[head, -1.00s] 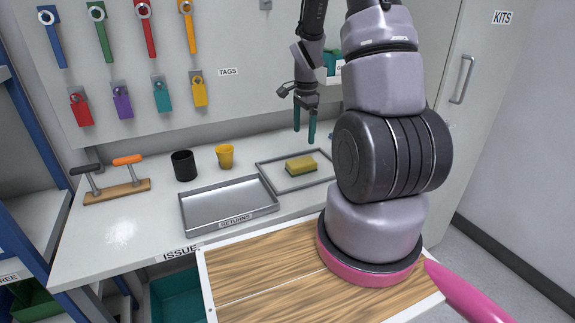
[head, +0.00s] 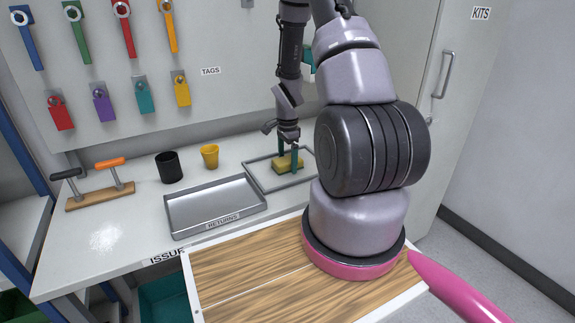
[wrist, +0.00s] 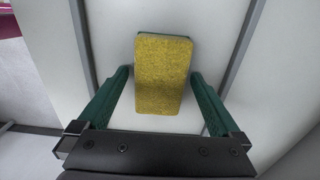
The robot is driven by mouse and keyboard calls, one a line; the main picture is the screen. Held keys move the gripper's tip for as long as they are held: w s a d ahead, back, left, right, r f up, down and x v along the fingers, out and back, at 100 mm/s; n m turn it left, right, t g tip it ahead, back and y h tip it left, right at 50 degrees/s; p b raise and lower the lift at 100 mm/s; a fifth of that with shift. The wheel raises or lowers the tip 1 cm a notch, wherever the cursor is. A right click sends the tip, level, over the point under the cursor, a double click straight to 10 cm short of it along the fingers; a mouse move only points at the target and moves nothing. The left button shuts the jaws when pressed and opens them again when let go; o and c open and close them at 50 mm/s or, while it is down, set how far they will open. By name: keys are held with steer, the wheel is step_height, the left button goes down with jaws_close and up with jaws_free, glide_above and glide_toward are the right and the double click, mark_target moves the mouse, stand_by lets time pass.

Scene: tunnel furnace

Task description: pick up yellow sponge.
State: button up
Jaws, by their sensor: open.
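The yellow sponge (head: 287,164) lies flat inside a grey-framed outline (head: 262,184) on the white counter. My gripper (head: 288,168) is lowered over it, with its green fingers pointing down on either side of the sponge. In the wrist view the sponge (wrist: 162,78) sits between the two fingertips of my gripper (wrist: 160,75), long side running away from the palm. The fingers are open, and a gap shows between each finger and the sponge. A thin green underside shows along the sponge's edge.
A grey tray labelled RETURNS (head: 215,208) lies left of the framed outline. A black cup (head: 168,167), a yellow cup (head: 209,157) and a wooden stand with two handles (head: 99,194) stand behind and left. Tools and tags hang on the back panel (head: 225,100).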

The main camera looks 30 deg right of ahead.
mark_target(288, 160)
steer(key=c, duration=1.2)
step_height(288, 160, up, 10)
steer(key=shift+f, duration=0.1)
steer(key=shift+c, duration=0.2)
